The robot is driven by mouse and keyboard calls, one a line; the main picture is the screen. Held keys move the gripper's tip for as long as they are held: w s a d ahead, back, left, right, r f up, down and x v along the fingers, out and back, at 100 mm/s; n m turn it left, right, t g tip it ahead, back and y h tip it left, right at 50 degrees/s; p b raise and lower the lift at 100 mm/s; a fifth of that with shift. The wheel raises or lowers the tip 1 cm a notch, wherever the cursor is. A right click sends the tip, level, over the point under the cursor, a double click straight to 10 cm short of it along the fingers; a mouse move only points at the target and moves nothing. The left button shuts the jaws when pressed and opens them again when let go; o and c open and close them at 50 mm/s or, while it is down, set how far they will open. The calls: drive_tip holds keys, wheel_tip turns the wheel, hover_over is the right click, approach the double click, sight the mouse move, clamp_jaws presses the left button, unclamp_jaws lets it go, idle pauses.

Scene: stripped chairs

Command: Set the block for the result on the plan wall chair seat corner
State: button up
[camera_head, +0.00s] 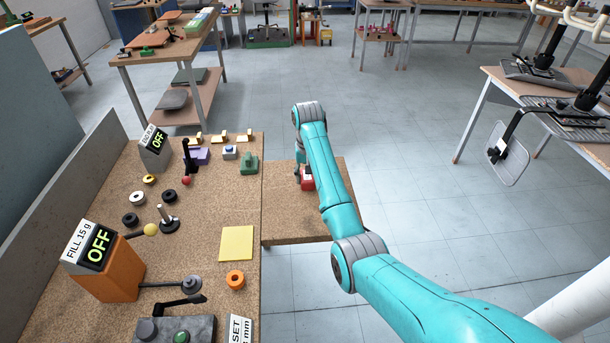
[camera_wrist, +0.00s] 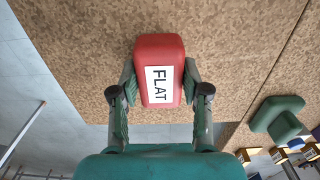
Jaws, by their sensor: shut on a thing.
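My gripper (camera_wrist: 161,92) is shut on a red block (camera_wrist: 172,50) with a white label reading FLAT, one finger on each side of it. The block also shows in the head view (camera_head: 308,184), partly hidden by my arm, over the small cork-topped surface (camera_head: 290,232) right of the bench. I cannot tell whether it touches that surface or hangs just above it. No plan wall or chair seat corner is clearly identifiable in these views.
The cork-topped bench (camera_head: 150,228) on the left holds a green block (camera_head: 249,165), a purple block (camera_head: 201,156), an orange box (camera_head: 105,275), rings and a yellow square (camera_head: 236,243). A table with chair parts (camera_head: 560,105) stands right. Open floor lies between.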

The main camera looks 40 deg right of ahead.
drive_tip(key=shift+f, duration=0.2)
drive_tip(key=shift+f, duration=0.1)
drive_tip(key=o, duration=1.2)
drive_tip(key=shift+c, duration=0.2)
